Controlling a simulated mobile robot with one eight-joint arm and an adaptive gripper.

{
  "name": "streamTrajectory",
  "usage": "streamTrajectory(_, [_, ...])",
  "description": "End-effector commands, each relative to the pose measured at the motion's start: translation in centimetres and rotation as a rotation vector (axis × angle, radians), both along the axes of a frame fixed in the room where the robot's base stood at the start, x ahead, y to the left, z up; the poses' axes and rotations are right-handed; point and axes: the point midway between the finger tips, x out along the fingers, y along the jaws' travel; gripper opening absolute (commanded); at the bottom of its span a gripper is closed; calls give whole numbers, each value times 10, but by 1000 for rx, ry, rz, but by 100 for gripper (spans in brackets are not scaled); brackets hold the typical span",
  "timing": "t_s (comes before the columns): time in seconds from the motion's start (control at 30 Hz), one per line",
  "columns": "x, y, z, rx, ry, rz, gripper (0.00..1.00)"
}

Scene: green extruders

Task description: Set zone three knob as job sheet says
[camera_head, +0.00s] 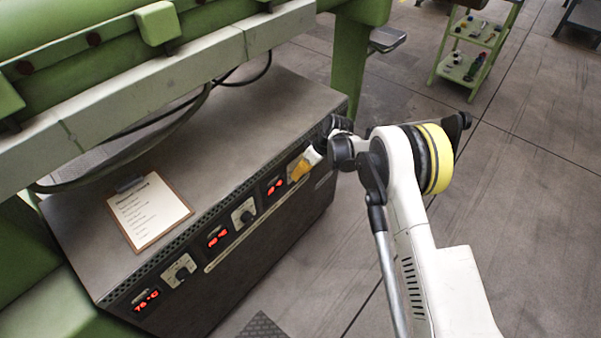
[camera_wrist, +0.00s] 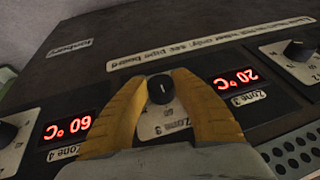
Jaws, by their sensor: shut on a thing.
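The black zone three knob (camera_wrist: 160,89) sits on a pale dial plate in the wrist view. The yellow fingers of my gripper (camera_wrist: 160,92) are shut on it, one on each side; the plate's lettering is partly covered. A red display (camera_wrist: 236,79) labelled Zone 3 is right of the knob and seems to read 20 °C.
A Zone 4 display (camera_wrist: 68,128) seems to read 60 °C, with another knob (camera_wrist: 7,134) beside it. More knobs (camera_head: 180,270) and displays line the grey cabinet (camera_head: 258,110). The green machine (camera_head: 75,52) overhangs it. Open floor (camera_head: 520,220) lies right; a green cart (camera_head: 474,50) stands behind.

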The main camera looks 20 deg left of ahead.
Motion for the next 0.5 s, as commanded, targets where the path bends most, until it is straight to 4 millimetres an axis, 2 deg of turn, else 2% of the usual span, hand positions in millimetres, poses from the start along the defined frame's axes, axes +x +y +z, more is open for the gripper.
streamTrajectory(0.27, [0,0,-1,5,15,0,1])
streamTrajectory(0.3, [0,0,-1,5,15,0,34])
streamTrajectory(0.37, [0,0,-1,5,14,0,52])
streamTrajectory(0.5, [0,0,0,5,14,0,55])
